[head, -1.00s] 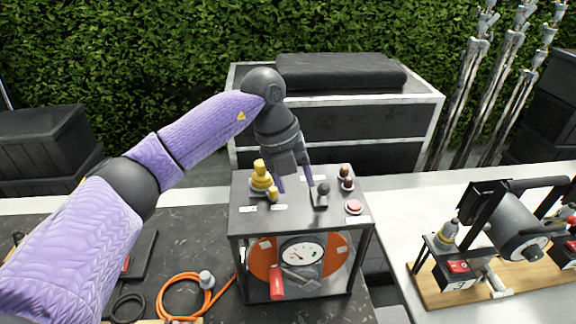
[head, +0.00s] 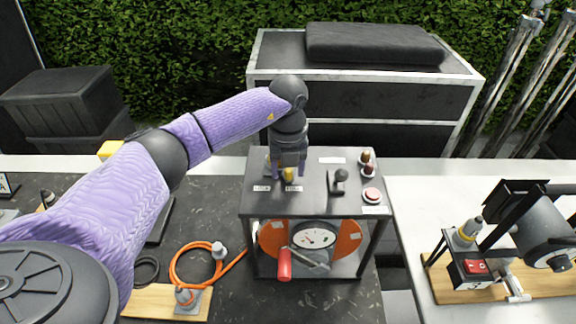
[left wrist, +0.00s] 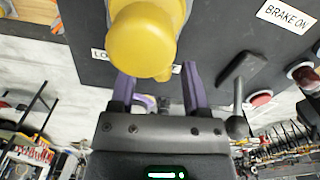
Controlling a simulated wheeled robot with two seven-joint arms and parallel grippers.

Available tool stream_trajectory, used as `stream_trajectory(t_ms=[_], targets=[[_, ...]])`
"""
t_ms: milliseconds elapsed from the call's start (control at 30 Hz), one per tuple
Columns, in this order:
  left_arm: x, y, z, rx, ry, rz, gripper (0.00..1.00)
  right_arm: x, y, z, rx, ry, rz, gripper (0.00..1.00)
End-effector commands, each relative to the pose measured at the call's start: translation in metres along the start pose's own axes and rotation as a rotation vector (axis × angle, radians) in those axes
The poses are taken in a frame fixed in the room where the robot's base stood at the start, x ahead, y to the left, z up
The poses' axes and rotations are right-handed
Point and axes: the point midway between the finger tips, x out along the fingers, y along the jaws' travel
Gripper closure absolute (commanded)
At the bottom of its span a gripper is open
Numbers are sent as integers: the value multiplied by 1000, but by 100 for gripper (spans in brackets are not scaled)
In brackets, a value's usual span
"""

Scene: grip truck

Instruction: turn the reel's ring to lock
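The reel (head: 350,240) is a dark box frame with an orange drum, a dial and a red-handled crank on its front. A yellow ring (head: 289,174) with a protruding tab sits at the left of its top, largely hidden by my gripper in the head view. In the left wrist view the yellow ring (left wrist: 143,35) is large and close, beside a partly hidden label starting "LO". My left gripper (left wrist: 160,82) points down at it, fingers open, with the tab's lower end between the fingertips. I cannot tell whether they touch. My right gripper is in neither view.
A black lever (head: 339,182), a red button (head: 372,195) and small dark red knobs stand right of the ring on the reel's top. An orange cable (head: 183,262) lies left of the reel. A motor rig (head: 540,235) stands on the right bench.

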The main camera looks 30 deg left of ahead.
Motion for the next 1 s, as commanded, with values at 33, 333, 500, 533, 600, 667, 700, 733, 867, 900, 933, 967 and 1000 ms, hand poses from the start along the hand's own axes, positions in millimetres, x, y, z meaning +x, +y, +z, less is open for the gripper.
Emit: stream_trajectory(t_ms=[33, 333, 500, 533, 600, 667, 700, 733, 867, 900, 933, 967, 1000], targets=[[0, 0, 0, 0, 0, 0, 50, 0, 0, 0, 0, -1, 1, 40], [-1, 0, 0, 0, 0, -1, 100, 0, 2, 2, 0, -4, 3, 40], [-1, 0, 0, 1, 0, -2, 100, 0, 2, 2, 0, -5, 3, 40], [-1, 0, 0, 3, 0, -2, 100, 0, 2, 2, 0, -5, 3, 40], [-1, 0, 0, 10, 0, -2, 100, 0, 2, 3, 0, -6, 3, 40], [-1, 1, 0, 23, 0, -2, 100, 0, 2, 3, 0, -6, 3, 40], [-1, 2, 0, 36, 0, -2, 100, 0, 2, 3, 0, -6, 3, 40], [-1, 2, -1, 47, 0, -3, 100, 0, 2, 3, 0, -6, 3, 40], [-1, 6, -1, 120, -1, -3, 100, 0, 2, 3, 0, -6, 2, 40], [-1, 7, -2, 149, -2, -2, 100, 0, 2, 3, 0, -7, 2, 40], [-1, 8, -2, 172, -2, -2, 100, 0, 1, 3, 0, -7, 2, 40], [-1, 10, -2, 196, -2, -2, 100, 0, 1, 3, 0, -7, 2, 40], [-1, 11, -2, 231, -1, -3, 100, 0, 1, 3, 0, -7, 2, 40]])
